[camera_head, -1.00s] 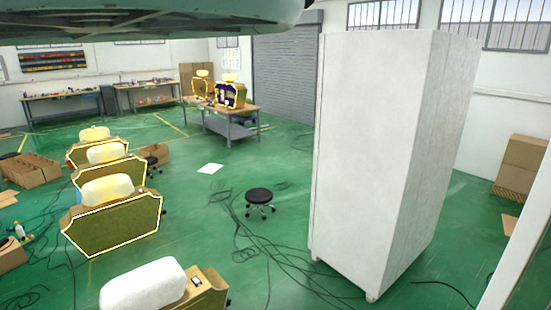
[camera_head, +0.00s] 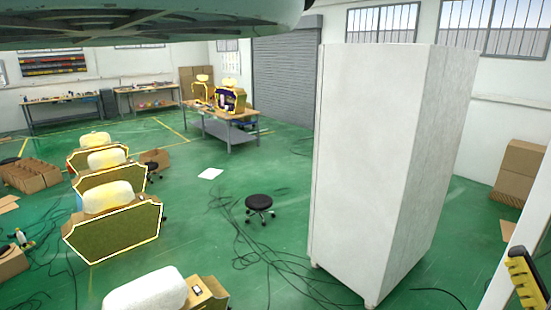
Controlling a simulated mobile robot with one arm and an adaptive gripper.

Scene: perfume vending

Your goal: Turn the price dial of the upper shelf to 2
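No price dial and no upper shelf show in this view. A tall white cabinet (camera_head: 365,160) stands upright on the floor right of the middle. I see two plain sides of it, with no dial, shelf or opening on them. I cannot tell whether it carries the dial on a hidden side. My gripper cannot be made out. A yellow and black toothed part (camera_head: 527,282) juts in at the lower right edge, cut off by the frame; I cannot tell what it is.
Several yellow-edged units with pale rounded tops (camera_head: 112,215) line the left. A black stool (camera_head: 259,203) and loose cables lie on the green floor near the cabinet. A workbench (camera_head: 222,117) stands behind. Cardboard boxes (camera_head: 520,170) are at right. Floor at centre-left is fairly open.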

